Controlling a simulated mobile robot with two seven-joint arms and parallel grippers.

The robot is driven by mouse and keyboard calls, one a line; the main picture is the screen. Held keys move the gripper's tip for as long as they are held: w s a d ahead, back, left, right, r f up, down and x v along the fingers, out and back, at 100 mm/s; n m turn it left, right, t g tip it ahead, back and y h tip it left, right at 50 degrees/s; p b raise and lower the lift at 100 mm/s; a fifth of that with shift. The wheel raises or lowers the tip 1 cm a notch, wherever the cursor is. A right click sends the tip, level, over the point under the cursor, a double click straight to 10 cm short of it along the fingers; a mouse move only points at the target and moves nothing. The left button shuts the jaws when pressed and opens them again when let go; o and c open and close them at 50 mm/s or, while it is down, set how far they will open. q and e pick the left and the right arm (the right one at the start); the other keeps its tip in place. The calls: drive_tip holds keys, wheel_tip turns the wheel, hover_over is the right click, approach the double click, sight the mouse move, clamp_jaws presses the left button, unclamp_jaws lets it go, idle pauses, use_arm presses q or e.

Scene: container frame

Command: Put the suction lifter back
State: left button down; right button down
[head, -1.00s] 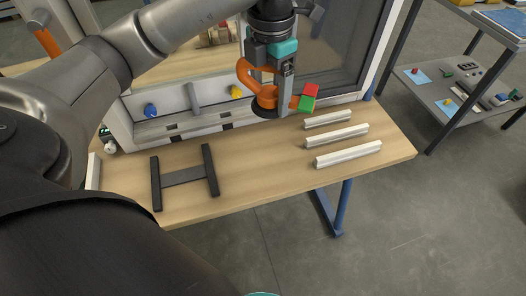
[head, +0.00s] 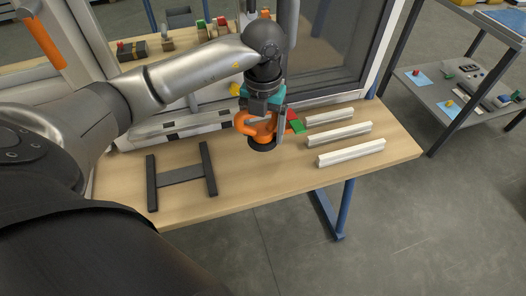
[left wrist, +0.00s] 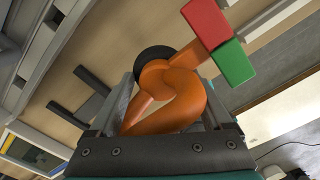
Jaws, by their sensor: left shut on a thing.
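The suction lifter has an orange handle (head: 243,122) and a black round cup (head: 262,144). My left gripper (head: 262,118) is shut on its orange handle, and the lifter hangs with the cup downward, over or on the wooden table. I cannot tell whether the cup touches the tabletop. A red block and a green block (head: 297,127) show beside the lifter on its right. In the left wrist view the orange handle (left wrist: 165,95) fills the space between the fingers, with the black cup (left wrist: 155,57) behind and the red part (left wrist: 207,22) and green part (left wrist: 233,63) at upper right. My right gripper is not in view.
The wooden table (head: 240,187) carries a black H-shaped stand (head: 181,176) at left and three white profiles (head: 345,134) at right. A large window frame (head: 375,62) stands behind. A grey shelf cart (head: 470,90) is at far right. The table's front middle is clear.

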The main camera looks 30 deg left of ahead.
sight(263, 158)
use_arm(q)
wheel_tip(263, 158, down, 4)
drive_tip(key=shift+r, duration=0.15)
wheel_tip(263, 158, down, 4)
drive_tip(key=shift+r+b, duration=0.25)
drive_tip(key=shift+b, duration=0.4)
drive_tip(key=shift+f, duration=0.15)
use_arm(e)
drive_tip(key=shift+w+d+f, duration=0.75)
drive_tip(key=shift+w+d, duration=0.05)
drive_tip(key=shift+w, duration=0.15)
use_arm(q)
unclamp_jaws()
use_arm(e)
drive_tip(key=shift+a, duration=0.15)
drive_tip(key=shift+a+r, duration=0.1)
